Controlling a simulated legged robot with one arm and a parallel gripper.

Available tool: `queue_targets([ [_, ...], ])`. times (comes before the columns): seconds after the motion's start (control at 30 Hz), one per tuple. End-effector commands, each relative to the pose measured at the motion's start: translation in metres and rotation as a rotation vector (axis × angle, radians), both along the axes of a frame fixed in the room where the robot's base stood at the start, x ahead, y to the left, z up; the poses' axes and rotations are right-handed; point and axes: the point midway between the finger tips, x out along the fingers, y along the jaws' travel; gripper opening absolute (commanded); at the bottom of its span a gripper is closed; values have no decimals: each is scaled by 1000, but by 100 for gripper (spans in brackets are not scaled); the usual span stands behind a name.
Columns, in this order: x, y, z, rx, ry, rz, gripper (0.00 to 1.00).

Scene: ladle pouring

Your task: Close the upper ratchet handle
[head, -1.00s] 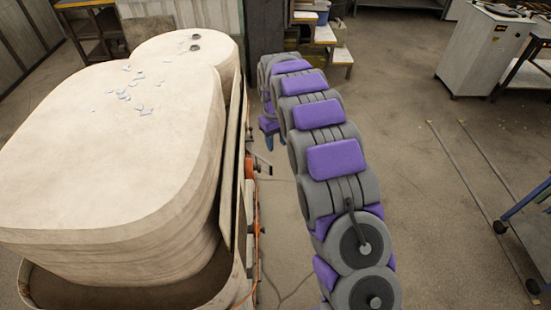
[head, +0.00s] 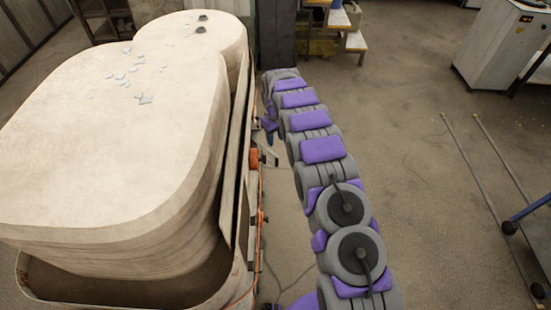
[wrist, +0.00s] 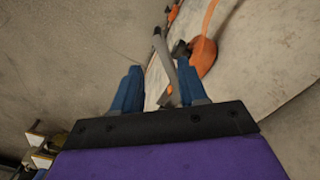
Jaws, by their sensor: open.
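A ratchet with an orange body (head: 255,158) is on the side of the large pale mould, and its grey handle (head: 269,157) sticks out to the right. In the wrist view the grey handle (wrist: 161,46) and the orange body (wrist: 202,58) lie ahead of my gripper. My gripper (wrist: 160,76) is open, with blue fingers on both sides of the handle in the picture. I cannot tell whether they touch it. In the head view my gripper (head: 268,126) is small and partly hidden by my arm, just beyond the handle.
The large pale mould (head: 110,130) fills the left, with loose flakes on top. Another orange part (head: 260,217) is lower on its side, with a cable on the floor. A dark column (head: 275,40) and wooden steps (head: 350,35) stand behind. The floor at right is mostly clear.

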Motion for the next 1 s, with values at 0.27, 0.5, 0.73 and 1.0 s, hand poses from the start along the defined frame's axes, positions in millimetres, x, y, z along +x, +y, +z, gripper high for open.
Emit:
queue_targets([
  [0.27,-1,-2,-58,0,1,-2,42],
  [0.5,0,0,-104,-2,-1,0,42],
  [0.73,0,0,-129,-1,-5,0,42],
  [1.0,0,-2,-130,0,-4,-1,42],
])
